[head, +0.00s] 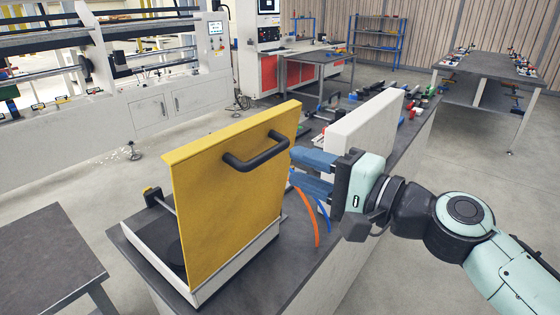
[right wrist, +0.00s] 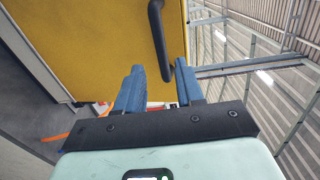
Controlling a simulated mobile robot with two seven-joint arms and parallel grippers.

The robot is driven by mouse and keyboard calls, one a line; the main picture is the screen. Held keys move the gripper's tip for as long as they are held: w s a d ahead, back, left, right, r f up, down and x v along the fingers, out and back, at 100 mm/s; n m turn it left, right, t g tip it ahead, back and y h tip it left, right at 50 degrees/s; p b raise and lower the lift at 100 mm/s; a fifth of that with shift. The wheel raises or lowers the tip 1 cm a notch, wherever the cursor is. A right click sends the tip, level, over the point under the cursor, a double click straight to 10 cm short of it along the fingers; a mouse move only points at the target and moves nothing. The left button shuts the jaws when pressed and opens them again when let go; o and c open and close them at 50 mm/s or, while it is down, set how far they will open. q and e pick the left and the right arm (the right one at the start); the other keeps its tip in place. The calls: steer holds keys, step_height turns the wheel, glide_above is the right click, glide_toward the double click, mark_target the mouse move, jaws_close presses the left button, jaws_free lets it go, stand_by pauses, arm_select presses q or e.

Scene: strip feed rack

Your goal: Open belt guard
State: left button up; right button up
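The yellow belt guard (head: 225,195) stands raised and nearly upright over a white-walled frame (head: 262,247) on the dark bench. A black bar handle (head: 253,160) is fixed near its upper edge. In the right wrist view the guard (right wrist: 95,45) fills the upper left, and the handle (right wrist: 158,38) shows beyond and between the fingertips. My right gripper (head: 293,163) is just right of the guard and the handle's right end. Its blue fingers (right wrist: 160,68) are spread, with nothing visibly held. My left gripper is not in view.
A white upright panel (head: 358,130) stands on the bench (head: 345,240) behind my right gripper. Orange (head: 306,215) and blue cables hang close below the fingers. A dark side table (head: 45,255) is at the lower left. The floor beyond the bench's right side is clear.

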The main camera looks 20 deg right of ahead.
steer(key=v, duration=0.6)
steer(key=shift+s, duration=0.25)
steer(key=shift+d, duration=0.15)
